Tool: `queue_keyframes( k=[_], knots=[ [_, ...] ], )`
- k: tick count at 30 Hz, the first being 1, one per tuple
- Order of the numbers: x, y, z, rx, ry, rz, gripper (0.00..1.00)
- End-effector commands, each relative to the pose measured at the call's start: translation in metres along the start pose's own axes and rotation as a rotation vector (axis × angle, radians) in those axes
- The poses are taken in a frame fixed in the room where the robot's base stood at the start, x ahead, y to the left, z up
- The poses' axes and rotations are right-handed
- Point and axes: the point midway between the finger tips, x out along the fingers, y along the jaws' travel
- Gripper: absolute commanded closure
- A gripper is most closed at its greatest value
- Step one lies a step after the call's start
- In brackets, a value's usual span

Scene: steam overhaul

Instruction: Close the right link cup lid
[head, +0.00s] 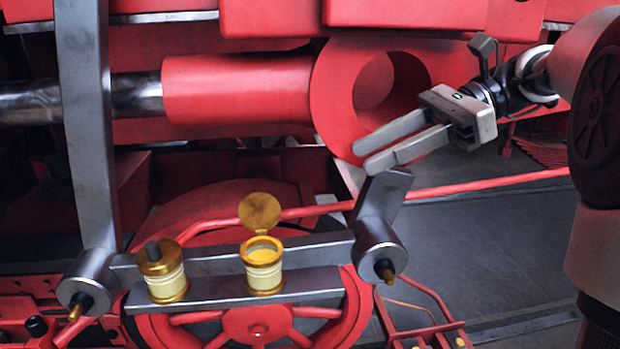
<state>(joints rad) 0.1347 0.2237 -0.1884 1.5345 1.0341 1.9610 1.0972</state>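The right link cup (264,270) is a cream and brass cup on the grey metal link. Its round brass lid (260,212) stands up, hinged open at the back of the cup, and the cup's yellowish inside shows. The left link cup (165,274) has its brass top on, with a dark knob. My gripper (364,157) is up and to the right of the right cup, clear of the lid. Its two long grey fingers point left and are a little apart, with nothing between them.
The grey link (210,264) runs between an upright lever (88,130) at left and a short grey arm (383,200) at right, below my fingers. A large red cylinder (240,88) lies above. A red wheel (255,322) is behind the cups. Open floor (480,240) shows at right.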

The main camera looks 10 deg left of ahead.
Motion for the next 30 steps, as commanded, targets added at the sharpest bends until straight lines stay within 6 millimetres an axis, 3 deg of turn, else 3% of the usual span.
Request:
queue_keyframes(
  k=[4, 8, 24, 30],
  knots=[
    [-0.005, -0.007, 0.004, 0.038, -0.049, 0.016, 0.62],
    [0.005, -0.006, 0.005, 0.04, -0.054, 0.02, 0.62],
    [0.117, -0.003, 0.012, 0.04, -0.052, 0.022, 0.62],
    [0.15, -0.003, 0.013, 0.039, -0.05, 0.02, 0.62]
  ],
)
